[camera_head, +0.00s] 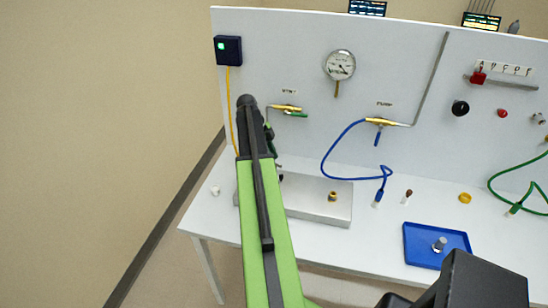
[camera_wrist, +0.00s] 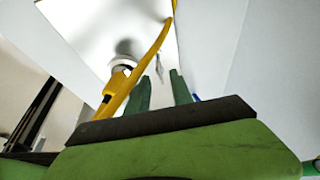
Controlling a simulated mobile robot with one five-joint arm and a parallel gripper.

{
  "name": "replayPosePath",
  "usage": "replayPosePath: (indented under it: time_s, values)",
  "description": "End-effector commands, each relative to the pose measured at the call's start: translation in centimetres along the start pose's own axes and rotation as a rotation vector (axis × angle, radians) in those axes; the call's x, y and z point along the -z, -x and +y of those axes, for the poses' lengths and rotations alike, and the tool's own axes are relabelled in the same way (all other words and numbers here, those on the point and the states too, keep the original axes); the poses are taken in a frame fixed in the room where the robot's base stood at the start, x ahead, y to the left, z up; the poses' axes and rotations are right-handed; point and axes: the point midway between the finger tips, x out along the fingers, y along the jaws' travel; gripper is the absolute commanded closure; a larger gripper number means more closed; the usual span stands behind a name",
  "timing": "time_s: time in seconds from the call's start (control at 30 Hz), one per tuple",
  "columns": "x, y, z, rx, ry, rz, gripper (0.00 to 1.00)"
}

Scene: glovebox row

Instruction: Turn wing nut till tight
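I cannot make out the wing nut for certain in either view. In the head view, my green arm covers the left part of the metal box (camera_head: 318,208) on the bench. A brass fitting (camera_head: 332,196) stands on the box's uncovered part. In the wrist view my gripper (camera_wrist: 160,86) has its two dark green fingers apart, with nothing visibly held. A small grey piece (camera_wrist: 160,66) shows beyond the gap between them, too small to identify.
A white panel (camera_head: 300,50) stands behind the bench, with a gauge (camera_head: 340,65), valves and a blue hose (camera_head: 325,155). A blue tray (camera_head: 418,248) holds a silver part (camera_head: 440,244). A yellow ring (camera_head: 465,198) and a small white part (camera_head: 215,190) lie on the bench.

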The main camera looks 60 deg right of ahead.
Motion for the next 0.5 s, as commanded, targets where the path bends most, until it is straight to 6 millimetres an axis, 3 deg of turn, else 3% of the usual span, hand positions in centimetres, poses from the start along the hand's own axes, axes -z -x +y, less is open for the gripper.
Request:
replayPosePath:
  time_s: [0.03, 0.5]
  values:
    - [0.3, 1.9, -0.1, 0.0, 0.001, 0.0, 0.73]
    - [0.4, 13.1, -0.1, 0.0, 0.001, -0.001, 0.73]
